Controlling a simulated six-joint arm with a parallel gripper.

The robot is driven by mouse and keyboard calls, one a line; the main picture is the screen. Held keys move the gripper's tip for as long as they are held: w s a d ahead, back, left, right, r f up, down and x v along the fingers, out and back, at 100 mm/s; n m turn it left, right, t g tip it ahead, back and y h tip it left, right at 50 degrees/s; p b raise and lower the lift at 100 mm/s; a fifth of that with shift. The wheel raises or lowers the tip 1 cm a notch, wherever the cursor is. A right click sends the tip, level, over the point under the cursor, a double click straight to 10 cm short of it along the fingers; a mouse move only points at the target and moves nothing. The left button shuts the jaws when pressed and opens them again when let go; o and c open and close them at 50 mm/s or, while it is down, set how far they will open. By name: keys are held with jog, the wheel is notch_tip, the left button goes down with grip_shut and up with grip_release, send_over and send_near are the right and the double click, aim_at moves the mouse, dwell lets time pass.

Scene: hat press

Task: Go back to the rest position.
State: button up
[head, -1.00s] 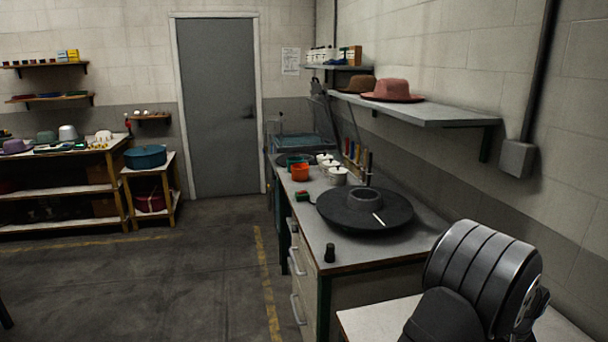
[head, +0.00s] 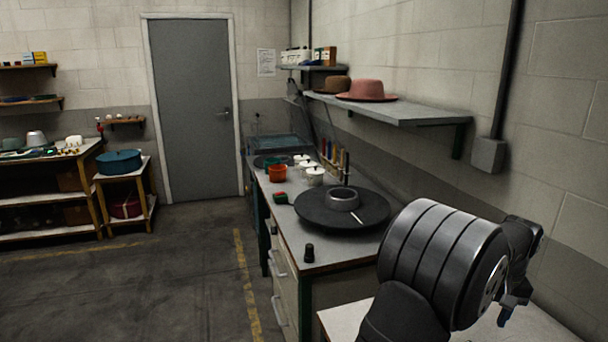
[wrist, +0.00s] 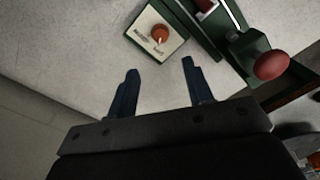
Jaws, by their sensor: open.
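My gripper (wrist: 160,88) is open and empty in the wrist view, its two dark blue fingers apart over a pale tabletop (wrist: 75,35). Beyond the fingers is a small cream control box with an orange knob (wrist: 160,34). Beside it on the right is a green metal device (wrist: 240,45) with a dark red ball handle (wrist: 270,65). In the head view my arm fills the lower right, and a small part of my gripper (head: 508,308) shows at its far side, above a white table (head: 350,318).
A bench (head: 300,235) bears a black round plate with a grey ring (head: 342,198), an orange cup (head: 277,173) and white pots (head: 315,176). A wall shelf (head: 410,112) holds a pink hat (head: 367,90). The floor (head: 190,270) at left is clear.

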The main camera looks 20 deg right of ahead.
jog(key=f, duration=1.3)
jog(key=shift+w+a+f, duration=0.1)
jog(key=shift+a+f, duration=0.15)
jog(key=shift+a, duration=0.05)
jog(key=shift+r+m, duration=0.2)
jog(key=shift+m, duration=0.6)
jog(key=m, duration=1.2)
jog(key=shift+m, duration=0.3)
